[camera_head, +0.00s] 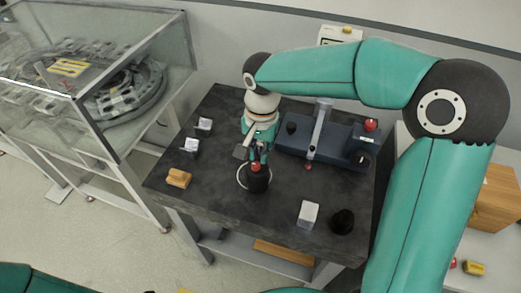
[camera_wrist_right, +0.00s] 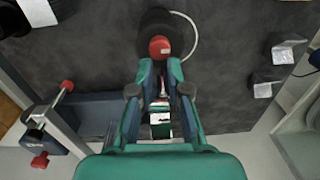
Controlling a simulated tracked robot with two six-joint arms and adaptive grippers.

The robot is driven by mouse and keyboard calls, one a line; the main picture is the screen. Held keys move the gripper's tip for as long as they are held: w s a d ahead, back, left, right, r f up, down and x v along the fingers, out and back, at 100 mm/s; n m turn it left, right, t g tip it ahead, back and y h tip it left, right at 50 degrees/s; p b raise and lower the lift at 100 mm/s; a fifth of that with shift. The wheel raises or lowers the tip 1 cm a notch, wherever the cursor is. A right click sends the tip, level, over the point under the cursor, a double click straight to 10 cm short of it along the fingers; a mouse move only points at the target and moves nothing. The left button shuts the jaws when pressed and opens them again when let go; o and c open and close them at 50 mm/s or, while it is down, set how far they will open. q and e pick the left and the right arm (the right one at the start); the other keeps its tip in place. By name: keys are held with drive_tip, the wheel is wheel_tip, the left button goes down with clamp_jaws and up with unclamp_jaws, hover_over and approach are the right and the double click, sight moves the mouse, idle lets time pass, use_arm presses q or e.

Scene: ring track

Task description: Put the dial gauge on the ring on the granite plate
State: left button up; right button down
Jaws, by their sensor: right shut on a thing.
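The dark granite plate (camera_head: 215,195) is the table top. A thin white ring (camera_head: 239,181) is marked on it; its curve also shows in the wrist view (camera_wrist_right: 194,35). A dark round piece with a red top, which I take as the dial gauge (camera_head: 259,182), stands within the ring's outline in the head view. Its red top (camera_wrist_right: 159,46) lies at my fingertips in the wrist view. My right gripper (camera_head: 257,163) comes from above and is shut on it. I cannot tell whether its base touches the plate. My left gripper is out of view.
A blue-grey instrument (camera_head: 345,143) with a metal bar stands behind right. Two small blocks (camera_head: 204,125) (camera_head: 190,146) and a tan piece (camera_head: 178,178) lie left. A pale block (camera_head: 308,214) and a black knob (camera_head: 342,221) stand front right. A glass-walled case (camera_head: 120,70) is at the left.

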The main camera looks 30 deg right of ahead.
drive_tip(key=c, duration=1.1)
unclamp_jaws()
drive_tip(key=shift+c, duration=0.2)
drive_tip(key=shift+r, duration=0.1)
